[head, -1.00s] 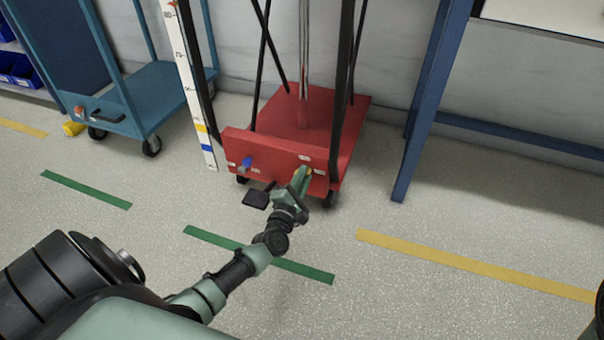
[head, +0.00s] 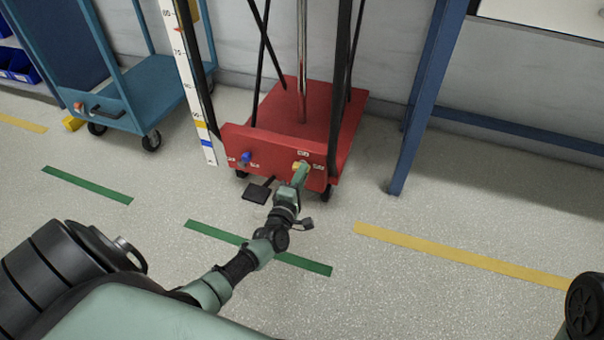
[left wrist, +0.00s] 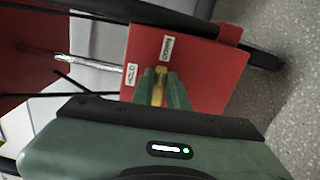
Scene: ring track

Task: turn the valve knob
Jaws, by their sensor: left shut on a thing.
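A yellow valve knob (head: 298,166) sits on the right part of the front panel of a red lift cart (head: 232,139). My left gripper (head: 301,170) is at this knob, with its green fingers closed on it. The left wrist view shows the yellow knob (left wrist: 160,82) between the two fingers (left wrist: 160,92), against the red panel, with white labels near it. The fingers hide part of the knob. A blue knob (head: 246,157) sits apart on the left part of the panel. My right gripper is not in view.
A black pedal (head: 257,193) sticks out low in front of the red cart. A blue trolley (head: 130,95) stands at the left, and a blue table leg (head: 425,110) at the right. A white scale post (head: 190,85) rises beside the cart. The floor in front is clear.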

